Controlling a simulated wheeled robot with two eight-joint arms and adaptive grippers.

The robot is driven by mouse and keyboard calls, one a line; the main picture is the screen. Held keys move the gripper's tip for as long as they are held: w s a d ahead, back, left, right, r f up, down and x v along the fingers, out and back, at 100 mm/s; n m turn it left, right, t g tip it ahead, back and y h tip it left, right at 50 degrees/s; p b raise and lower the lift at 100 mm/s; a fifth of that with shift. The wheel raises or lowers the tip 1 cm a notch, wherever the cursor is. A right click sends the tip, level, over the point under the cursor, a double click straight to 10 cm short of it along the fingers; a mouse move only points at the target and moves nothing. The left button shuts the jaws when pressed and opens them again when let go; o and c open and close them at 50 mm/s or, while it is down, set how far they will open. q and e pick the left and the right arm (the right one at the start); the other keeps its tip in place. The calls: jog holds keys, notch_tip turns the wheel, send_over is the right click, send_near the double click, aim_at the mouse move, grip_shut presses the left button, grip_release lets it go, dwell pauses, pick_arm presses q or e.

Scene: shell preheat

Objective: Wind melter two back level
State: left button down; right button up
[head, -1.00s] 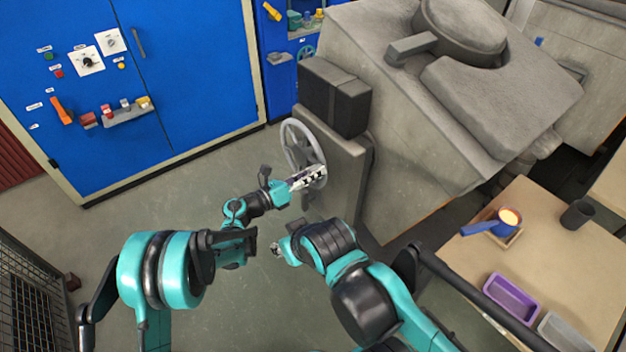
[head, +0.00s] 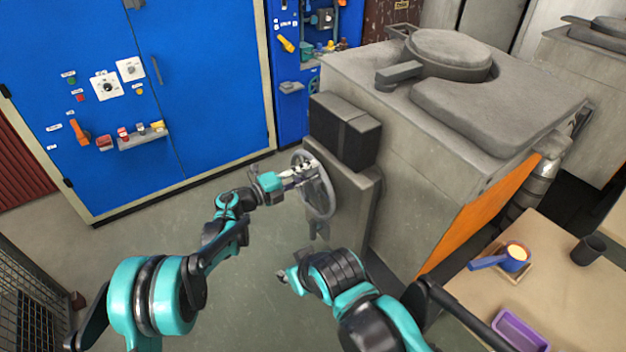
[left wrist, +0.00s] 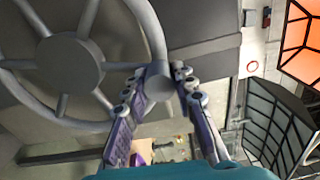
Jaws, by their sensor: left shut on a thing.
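The melter (head: 400,190) is a large grey box with a round lid (head: 450,55) on top, right of centre in the head view. A grey spoked handwheel (head: 328,195) is mounted on its left side. My left gripper (head: 303,170) is at the wheel's upper left rim. In the left wrist view the wheel (left wrist: 70,65) fills the upper left, and the fingers of my left gripper (left wrist: 160,88) are closed on a knob at its rim. My right arm is folded low in the middle of the head view; its gripper (head: 282,276) is small, and its opening is unclear.
A blue cabinet (head: 200,80) with switches stands at the left. At the lower right is a table (head: 470,290) with a blue-handled ladle (head: 490,262) holding glowing orange stuff, a dark cup (head: 588,250) and a purple tray (head: 520,328). The floor between is clear.

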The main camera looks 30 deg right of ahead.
aim_at(310, 158)
pick_arm(q)
jog(key=shift+w+a+r+n, duration=0.1)
jog(key=shift+w+r+n, duration=0.1)
jog(key=shift+w+n, duration=0.75)
jog(key=shift+w+a+r+n, duration=0.1)
jog(key=shift+w+r+n, duration=0.05)
jog(key=shift+w+n, duration=0.8)
jog(key=c, duration=1.2)
grip_release()
jog(key=a, duration=0.8)
jog(key=s+a, duration=0.1)
jog(key=a, duration=0.3)
jog(key=shift+w, duration=0.1)
